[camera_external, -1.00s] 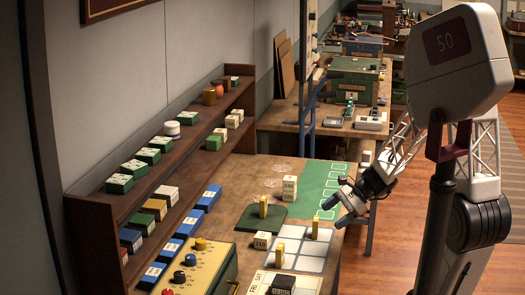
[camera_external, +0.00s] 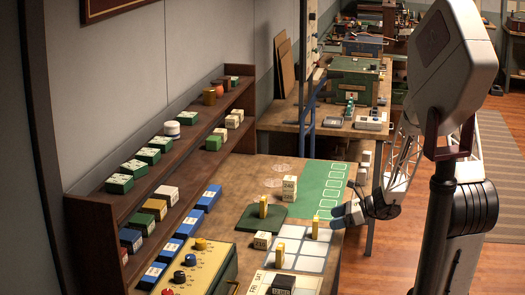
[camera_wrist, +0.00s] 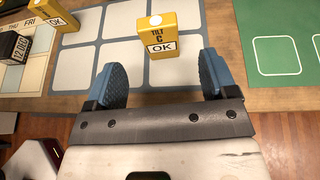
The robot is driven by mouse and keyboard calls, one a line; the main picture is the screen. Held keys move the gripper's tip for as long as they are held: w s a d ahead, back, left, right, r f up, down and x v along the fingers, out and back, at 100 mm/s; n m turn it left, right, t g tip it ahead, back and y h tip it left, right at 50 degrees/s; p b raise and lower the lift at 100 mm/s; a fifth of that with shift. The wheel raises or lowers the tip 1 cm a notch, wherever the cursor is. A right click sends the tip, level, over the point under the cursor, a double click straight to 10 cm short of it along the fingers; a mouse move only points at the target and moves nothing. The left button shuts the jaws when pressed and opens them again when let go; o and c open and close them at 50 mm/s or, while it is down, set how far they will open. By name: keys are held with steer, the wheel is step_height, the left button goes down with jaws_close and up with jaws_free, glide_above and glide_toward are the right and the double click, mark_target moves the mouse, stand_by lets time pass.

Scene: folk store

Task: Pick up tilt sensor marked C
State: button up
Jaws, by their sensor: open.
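The tilt sensor marked C (camera_wrist: 157,42) is a small yellow upright block with a "TILT C" label and an "OK" tag, at the upper middle of the wrist view. It stands on a pale-squared pad (camera_wrist: 118,25). In the external view the yellow sensor (camera_external: 315,228) stands at the pad's far right corner. My gripper (camera_wrist: 162,80) is open, with blue fingers apart and nothing between them. The sensor lies ahead of the fingertips, roughly centred between them. In the external view my gripper (camera_external: 338,217) is at the table's right edge, just right of the sensor.
Another yellow block (camera_external: 279,256) stands at the pad's left side, and another (camera_external: 263,206) on a dark green mat (camera_external: 247,220). Cream blocks (camera_external: 289,189) stand behind. A calendar board (camera_wrist: 30,72) with a dark cube (camera_wrist: 14,47) lies left of the pad. A green board (camera_wrist: 275,50) lies right.

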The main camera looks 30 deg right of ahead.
mark_target(316, 218)
steer(key=shift+x, duration=1.25)
steer(key=shift+x, duration=2.55)
steer(key=shift+c, duration=0.4)
steer(key=c, duration=0.9)
steer(key=shift+r, duration=0.2)
steer(key=shift+c, duration=0.2)
steer(key=shift+r, duration=0.5)
step_height(316, 218, up, 2)
steer(key=shift+r, duration=0.1)
steer(key=s+r, duration=0.1)
steer(key=s, duration=1.5)
steer(key=shift+a+r, duration=0.2)
steer(key=shift+a, duration=0.2)
